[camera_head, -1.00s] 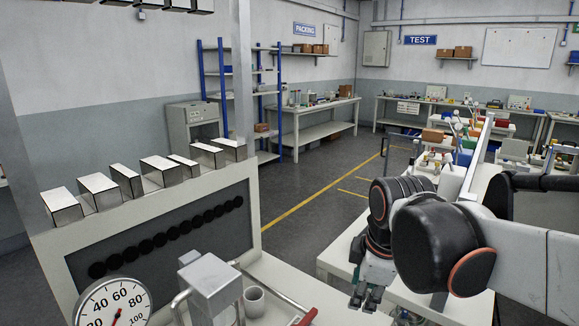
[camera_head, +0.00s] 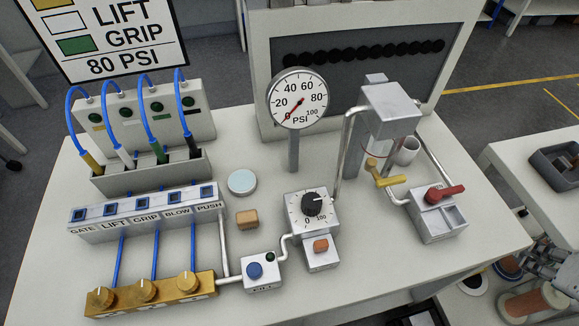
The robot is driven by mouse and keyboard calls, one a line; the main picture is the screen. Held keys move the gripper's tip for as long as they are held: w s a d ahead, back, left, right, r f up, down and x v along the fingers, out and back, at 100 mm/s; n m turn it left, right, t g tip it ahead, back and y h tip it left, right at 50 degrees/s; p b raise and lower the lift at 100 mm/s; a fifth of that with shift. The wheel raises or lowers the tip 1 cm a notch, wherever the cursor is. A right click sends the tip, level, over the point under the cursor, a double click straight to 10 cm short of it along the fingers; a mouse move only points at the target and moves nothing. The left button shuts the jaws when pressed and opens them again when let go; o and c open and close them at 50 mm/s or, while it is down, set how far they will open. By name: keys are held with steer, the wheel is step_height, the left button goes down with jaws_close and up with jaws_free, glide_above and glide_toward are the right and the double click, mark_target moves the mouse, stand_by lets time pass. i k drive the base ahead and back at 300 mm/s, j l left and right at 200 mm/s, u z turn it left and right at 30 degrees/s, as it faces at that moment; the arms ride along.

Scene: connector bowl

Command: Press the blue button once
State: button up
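The blue button (camera_head: 254,270) is a round blue cap on a small white box near the front middle of the bench. A small dark green round part sits beside it on the same box. Nothing covers the button. My gripper (camera_head: 535,268) shows at the right edge, partly cut off, far to the right of the button. It is over the lower right area, near an orange-brown spool. The view does not show whether its fingers are apart.
A pressure gauge (camera_head: 298,98), its needle near 0, stands behind a dial box (camera_head: 312,208). A labelled valve block (camera_head: 148,212) and brass knobs (camera_head: 146,290) lie left. A clear-bowled unit and red-handled valve (camera_head: 443,194) stand right. Pipes run between them.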

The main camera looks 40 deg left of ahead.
mark_target(255, 270)
steer(key=u, duration=0.45)
steer(key=j+u, duration=0.1)
steer(key=u, duration=0.8)
steer(key=j+u, duration=0.1)
steer(key=u, duration=0.8)
